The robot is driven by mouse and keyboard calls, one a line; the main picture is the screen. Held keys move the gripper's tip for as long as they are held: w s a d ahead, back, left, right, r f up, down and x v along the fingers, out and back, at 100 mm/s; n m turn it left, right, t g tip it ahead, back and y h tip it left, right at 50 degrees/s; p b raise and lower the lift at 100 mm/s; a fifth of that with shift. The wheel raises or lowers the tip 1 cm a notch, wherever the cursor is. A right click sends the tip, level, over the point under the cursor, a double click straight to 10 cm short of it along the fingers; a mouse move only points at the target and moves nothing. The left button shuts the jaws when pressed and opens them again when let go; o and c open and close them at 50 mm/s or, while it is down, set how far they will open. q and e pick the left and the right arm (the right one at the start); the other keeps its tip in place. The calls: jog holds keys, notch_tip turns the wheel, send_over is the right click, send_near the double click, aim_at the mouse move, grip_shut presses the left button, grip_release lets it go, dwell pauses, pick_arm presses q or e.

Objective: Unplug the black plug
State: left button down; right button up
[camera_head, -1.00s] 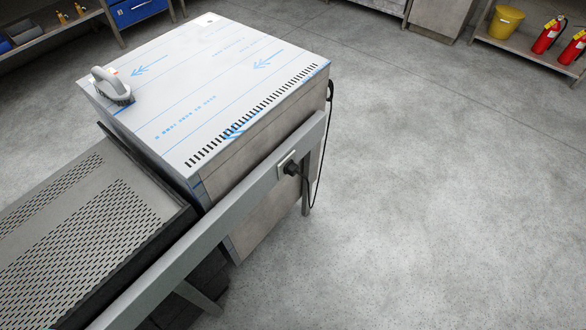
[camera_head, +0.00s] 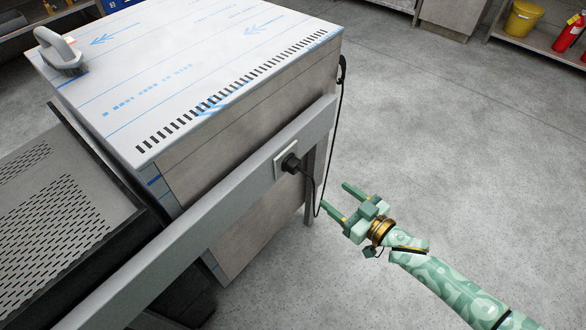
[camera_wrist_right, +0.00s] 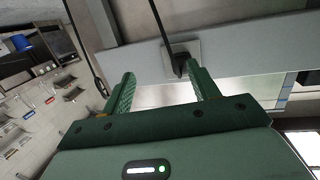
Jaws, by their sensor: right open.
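The black plug (camera_head: 291,163) sits in a pale socket plate (camera_head: 279,161) on the grey rail beside the steel appliance. Its black cord (camera_head: 325,209) hangs in a loop and runs up to the appliance's back corner. My right gripper (camera_head: 335,202) is open and empty, to the right of the plug and apart from it, its fingers pointing toward the rail. In the right wrist view the plug (camera_wrist_right: 181,65) shows just beyond the right-hand fingertip, and the open gripper (camera_wrist_right: 160,78) has nothing between its fingers. My left gripper is not in view.
The grey rail (camera_head: 225,205) runs diagonally along the steel appliance (camera_head: 205,75). A handled brush (camera_head: 62,52) stands on its top. A perforated tray (camera_head: 60,205) is at left. Open floor lies at right. A yellow bucket (camera_head: 523,18) is on a far shelf.

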aim_at(298, 168)
pick_arm(q)
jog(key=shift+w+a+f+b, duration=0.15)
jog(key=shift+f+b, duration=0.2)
jog(key=shift+b, duration=0.1)
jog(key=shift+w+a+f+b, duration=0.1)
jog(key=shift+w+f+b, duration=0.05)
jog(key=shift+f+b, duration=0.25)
pick_arm(e)
jog(key=a+r+n+y, duration=0.1)
jog(key=a+r+n+g+y, duration=0.1)
jog(key=a+r+y, duration=0.1)
jog(key=shift+w+a+r, duration=0.15)
jog(key=shift+w+r, duration=0.1)
jog(key=shift+w, duration=0.15)
jog(key=b+x, duration=0.1)
jog(key=x, duration=0.2)
jog(key=b+x, duration=0.1)
jog(key=x, duration=0.3)
jog(key=shift+w+a+f, duration=0.15)
jog(key=shift+a+f, duration=0.1)
jog(key=shift+w+a+b, duration=0.35)
jog(key=shift+w+a, duration=0.05)
jog(key=shift+a, duration=0.2)
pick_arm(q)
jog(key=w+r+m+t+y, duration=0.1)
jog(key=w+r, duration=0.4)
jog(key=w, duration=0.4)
pick_arm(e)
jog(key=shift+r, duration=0.1)
